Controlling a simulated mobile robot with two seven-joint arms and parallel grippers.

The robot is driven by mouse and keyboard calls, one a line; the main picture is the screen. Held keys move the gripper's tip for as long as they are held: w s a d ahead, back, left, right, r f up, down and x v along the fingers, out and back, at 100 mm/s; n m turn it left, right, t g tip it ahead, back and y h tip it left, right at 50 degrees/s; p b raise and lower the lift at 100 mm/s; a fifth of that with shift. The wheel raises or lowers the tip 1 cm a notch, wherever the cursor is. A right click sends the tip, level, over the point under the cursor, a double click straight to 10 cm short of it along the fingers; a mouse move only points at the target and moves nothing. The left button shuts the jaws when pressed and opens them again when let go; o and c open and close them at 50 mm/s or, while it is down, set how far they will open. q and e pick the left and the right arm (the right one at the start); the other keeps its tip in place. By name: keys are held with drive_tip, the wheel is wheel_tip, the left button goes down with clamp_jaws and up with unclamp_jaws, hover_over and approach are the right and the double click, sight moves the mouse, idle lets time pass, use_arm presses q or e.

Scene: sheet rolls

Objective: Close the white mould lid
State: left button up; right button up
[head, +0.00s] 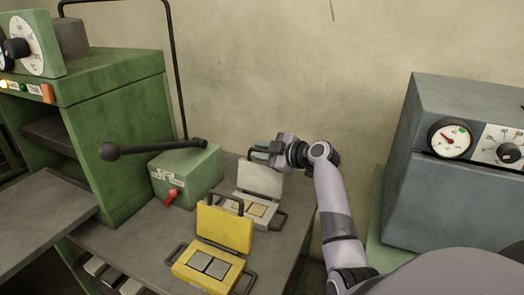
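The white mould (240,222) lies on the grey bench behind the yellow mould, with light tan pads in its base. Its white lid (260,179) stands raised, roughly upright, at the back of the base. My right gripper (257,152) is at the top edge of the white lid, coming in from the right. I cannot tell whether its fingers touch the lid or how far apart they are. My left gripper is not in view.
A yellow mould (184,268) with its lid (224,230) raised stands in front. A green box (200,178) with a long black lever (150,150) is to the left, beside a green press (120,130). A grey gauge cabinet (425,200) is at right.

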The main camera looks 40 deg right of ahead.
clamp_jaws()
